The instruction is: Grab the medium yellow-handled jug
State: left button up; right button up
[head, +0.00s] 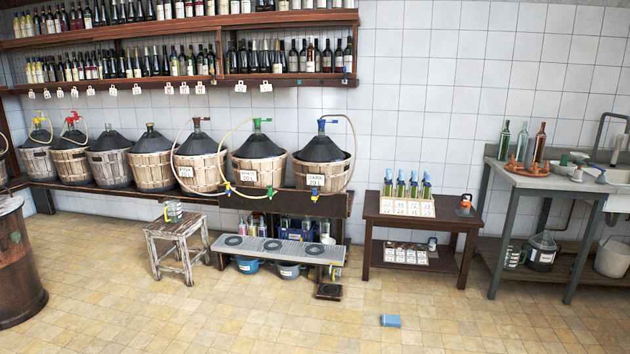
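I cannot single out the medium yellow-handled jug with certainty. A small greenish-grey jug-like vessel (174,211) with an orange-looking handle on its left stands on the worn white wooden stool (176,229). A small object with a yellowish part (337,271) shows at the right end of the low grey bench (270,246); its form is too small to tell. Another jug-like vessel (512,258) stands on the lower shelf of the grey table at the right, its handle colour unclear. Neither of my grippers is in view.
Several demijohns in wooden baskets (258,172) line the wall shelf. A dark wooden table (447,220) holds a bottle crate. The grey sink table (545,183) stands right. A blue object (390,320) lies on the tiled floor, and a copper-brown drum (15,262) stands left. The foreground floor is mostly clear.

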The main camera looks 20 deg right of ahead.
aim_at(172, 206)
jog(key=i+j+u, duration=0.3)
jog(key=i+j, duration=0.15)
jog(key=i, duration=0.4)
jog(key=i+j+u, duration=0.3)
jog(key=i, duration=0.55)
jog(key=i+u, duration=0.25)
jog(key=i, duration=0.6)
